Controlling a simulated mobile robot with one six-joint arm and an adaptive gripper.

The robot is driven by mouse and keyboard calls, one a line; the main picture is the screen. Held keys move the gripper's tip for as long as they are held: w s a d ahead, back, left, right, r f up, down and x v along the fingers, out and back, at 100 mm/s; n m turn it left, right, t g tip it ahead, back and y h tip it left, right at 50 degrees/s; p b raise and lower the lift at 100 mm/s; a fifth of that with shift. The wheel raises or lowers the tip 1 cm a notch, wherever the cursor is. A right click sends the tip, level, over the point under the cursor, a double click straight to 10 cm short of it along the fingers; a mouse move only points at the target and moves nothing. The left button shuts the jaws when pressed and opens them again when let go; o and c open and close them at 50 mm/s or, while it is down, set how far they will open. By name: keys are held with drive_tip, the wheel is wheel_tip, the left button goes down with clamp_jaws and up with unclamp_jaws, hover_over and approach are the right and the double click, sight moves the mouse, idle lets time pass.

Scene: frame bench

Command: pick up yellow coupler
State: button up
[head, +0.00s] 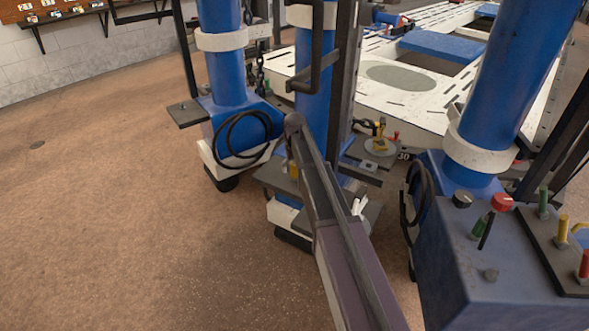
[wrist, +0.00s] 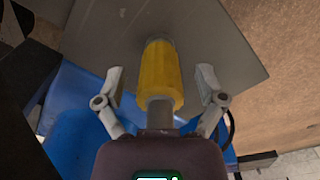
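The yellow coupler (wrist: 160,75) is a short yellow cylinder in the middle of the wrist view, in front of a grey plate (wrist: 235,55). My gripper (wrist: 161,80) is open, with one pale finger on each side of the coupler. Gaps show between both fingers and the coupler, so neither finger appears to touch it. In the head view my arm crosses the middle, and I cannot clearly make out the gripper.
Blue posts (head: 313,60) with grey shelves stand close around my arm. A blue control box (head: 490,260) with coloured knobs and pegs is at the right. A white slotted frame (head: 400,75) lies behind. The brown floor (head: 110,210) at the left is clear.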

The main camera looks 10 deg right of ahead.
clamp_jaws()
drive_tip(key=shift+r, duration=0.15)
wheel_tip(320, 180, up, 3)
drive_tip(key=p, duration=0.3)
drive_tip(key=s+d+r+p, duration=0.1)
drive_tip(key=s+d+p, duration=0.1)
drive_tip(key=s+d, duration=0.6)
drive_tip(key=s, duration=0.5)
drive_tip(key=shift+s+r, duration=0.35)
drive_tip(key=shift+s, duration=0.05)
drive_tip(key=shift+d, duration=0.1)
idle(0.4)
